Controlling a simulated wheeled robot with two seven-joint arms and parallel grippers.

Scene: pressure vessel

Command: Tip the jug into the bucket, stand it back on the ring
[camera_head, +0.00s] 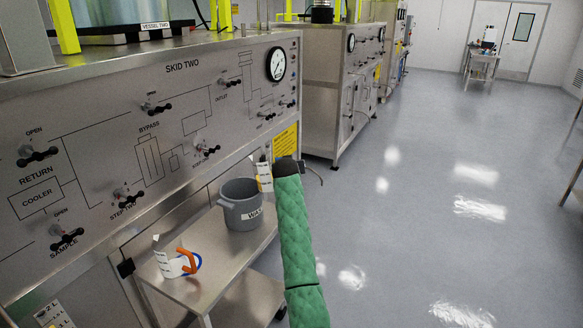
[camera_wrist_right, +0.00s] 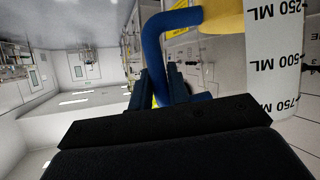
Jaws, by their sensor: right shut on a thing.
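My right gripper (camera_wrist_right: 168,86) is shut on the blue handle (camera_wrist_right: 153,50) of a white jug (camera_wrist_right: 272,62), marked 250, 500 and 750 ML, with a yellow part beside the handle. In the head view this held jug (camera_head: 265,174) is off the shelf, by the far right rim of the grey bucket (camera_head: 240,213). My green-sleeved right arm partly hides it, and its exact tilt is hard to tell. My left gripper is out of view.
A second white jug (camera_head: 170,265) with an orange handle stands on the metal shelf (camera_head: 222,268), left of the bucket. The SKID TWO panel (camera_head: 180,125) with black valve handles and a gauge rises behind and above the shelf. The floor to the right is clear.

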